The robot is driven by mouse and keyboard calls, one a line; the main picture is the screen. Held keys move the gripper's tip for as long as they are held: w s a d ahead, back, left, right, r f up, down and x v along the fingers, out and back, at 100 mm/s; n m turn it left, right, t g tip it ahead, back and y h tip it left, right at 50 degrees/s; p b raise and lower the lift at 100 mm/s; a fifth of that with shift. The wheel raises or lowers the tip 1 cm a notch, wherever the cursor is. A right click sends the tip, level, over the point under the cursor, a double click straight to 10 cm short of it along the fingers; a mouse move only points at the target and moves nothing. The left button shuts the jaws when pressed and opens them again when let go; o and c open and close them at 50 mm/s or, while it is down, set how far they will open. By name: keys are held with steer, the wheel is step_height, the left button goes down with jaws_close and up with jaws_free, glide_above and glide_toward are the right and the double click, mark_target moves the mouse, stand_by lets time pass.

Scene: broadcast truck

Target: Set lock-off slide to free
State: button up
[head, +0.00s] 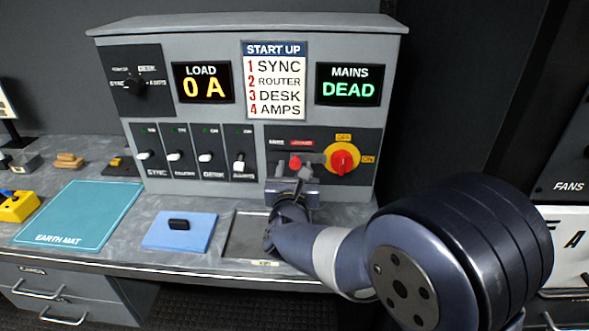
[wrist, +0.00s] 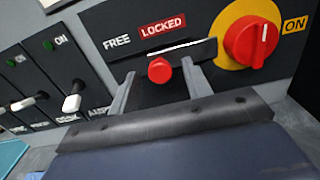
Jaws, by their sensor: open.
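The lock-off slide is a small red knob (wrist: 160,70) on a dark slot, with a FREE label (wrist: 117,41) to the left and a red LOCKED label (wrist: 163,27) above it. The knob stands under the LOCKED side. It also shows in the head view (head: 295,162). My gripper (wrist: 158,76) is open, with one finger on each side of the knob. A gap shows to the left of the knob and another to its right. In the head view my gripper (head: 291,186) is partly hidden behind my own arm.
A red rotary switch (head: 342,160) on a yellow disc sits close to the right of the slide. Several white-tipped toggles (head: 204,157) stand to the left. A blue pad (head: 181,232) with a black block and an earth mat (head: 82,213) lie on the bench.

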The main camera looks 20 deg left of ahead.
steer(key=shift+c, duration=0.4)
jaws_close()
